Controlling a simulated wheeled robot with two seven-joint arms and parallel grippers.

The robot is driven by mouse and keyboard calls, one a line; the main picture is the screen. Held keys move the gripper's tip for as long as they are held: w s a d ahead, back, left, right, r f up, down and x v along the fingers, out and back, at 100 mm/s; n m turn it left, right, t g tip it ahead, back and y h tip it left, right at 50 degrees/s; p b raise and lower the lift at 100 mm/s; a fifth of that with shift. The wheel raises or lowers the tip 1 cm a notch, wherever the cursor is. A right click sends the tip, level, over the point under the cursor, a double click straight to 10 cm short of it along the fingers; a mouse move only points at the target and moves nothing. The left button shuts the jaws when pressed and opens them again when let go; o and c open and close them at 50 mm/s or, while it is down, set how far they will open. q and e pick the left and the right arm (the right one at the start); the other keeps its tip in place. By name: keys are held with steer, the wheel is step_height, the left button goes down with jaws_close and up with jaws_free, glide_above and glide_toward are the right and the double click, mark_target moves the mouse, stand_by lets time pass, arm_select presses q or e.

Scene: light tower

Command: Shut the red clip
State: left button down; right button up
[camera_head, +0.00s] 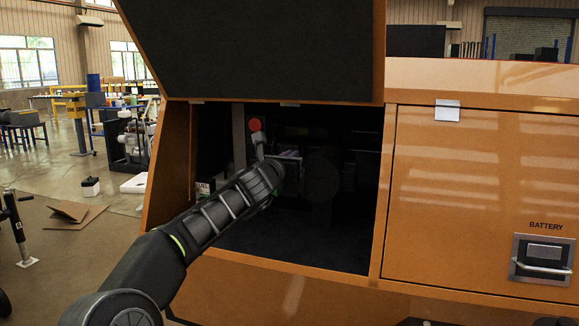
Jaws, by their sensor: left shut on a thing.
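My left arm reaches from the lower left into the dark open compartment (300,255) of the orange light tower. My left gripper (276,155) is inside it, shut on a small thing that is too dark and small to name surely. A faint reddish-purple patch (289,153) shows at the fingers; I cannot tell if it is the red clip. A round red part (255,124) sits on a grey upright just above the gripper, apart from it. No red clip can be made out clearly. My right gripper is not in view.
The raised door (250,45) hangs over the compartment. Its orange side wall (168,165) and bottom lip (290,268) frame the opening. A closed orange panel marked BATTERY (470,190), with a latch (542,258), is at the right. Dark machinery (322,175) fills the back.

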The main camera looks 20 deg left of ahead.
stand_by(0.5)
arm_select(q)
steer(key=c, duration=1.6)
jaws_free()
steer(key=s+a+m+g+h+p, duration=0.1)
steer(key=s+a+m+h+p, duration=0.4)
steer(key=p, duration=1.4)
steer(key=shift+s+a+m+g+h+p, duration=0.3)
steer(key=shift+s+a+m+g+h, duration=0.1)
steer(key=shift+s+h, duration=1.4)
steer(key=shift+w, duration=0.15)
